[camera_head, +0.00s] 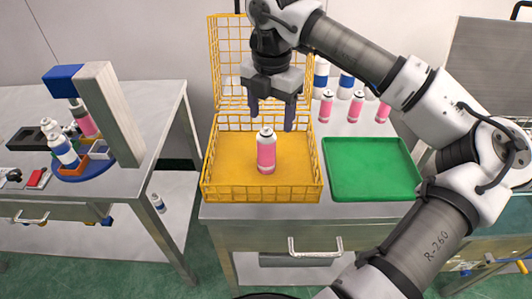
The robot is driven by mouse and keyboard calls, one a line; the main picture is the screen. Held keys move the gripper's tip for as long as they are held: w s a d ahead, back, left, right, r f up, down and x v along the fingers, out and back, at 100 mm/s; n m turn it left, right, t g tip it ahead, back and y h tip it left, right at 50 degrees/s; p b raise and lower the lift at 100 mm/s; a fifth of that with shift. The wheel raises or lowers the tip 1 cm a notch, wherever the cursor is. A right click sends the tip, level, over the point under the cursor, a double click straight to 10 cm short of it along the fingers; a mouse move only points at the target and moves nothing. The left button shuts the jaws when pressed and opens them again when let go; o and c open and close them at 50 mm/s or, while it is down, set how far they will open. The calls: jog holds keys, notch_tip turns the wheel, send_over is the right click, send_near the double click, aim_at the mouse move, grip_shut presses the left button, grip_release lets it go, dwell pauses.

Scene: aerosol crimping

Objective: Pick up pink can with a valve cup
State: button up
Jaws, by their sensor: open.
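A pink can (266,153) with a pale top stands upright in the yellow wire basket (262,193), a little right of the basket's middle. Its top looks fitted with a cup, but the detail is too small to be sure. My gripper (272,118) points down from above, open, with its two fingers to the left and right of the can's top in the picture. The fingers look empty. I cannot tell from this one view whether the can's top lies between the fingertips or in front of them.
A green tray (372,193) lies empty right of the basket. Several pink cans (355,107) and blue-and-white cans (321,77) stand behind it. The basket's raised yellow lid (228,60) stands at the back. Left is another table with a crimping stand (110,112) and cans.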

aim_at(267, 131)
notch_tip(267, 131, down, 2)
jog(key=shift+f, duration=0.1)
jog(key=f+p, duration=0.1)
jog(key=f, duration=0.1)
jog(key=a+f+p, duration=0.1)
jog(key=f, duration=0.1)
jog(key=shift+f, duration=0.8)
jog(key=c, duration=1.4)
grip_shut()
jog(key=shift+w+r, duration=0.1)
jog(key=shift+r, duration=0.1)
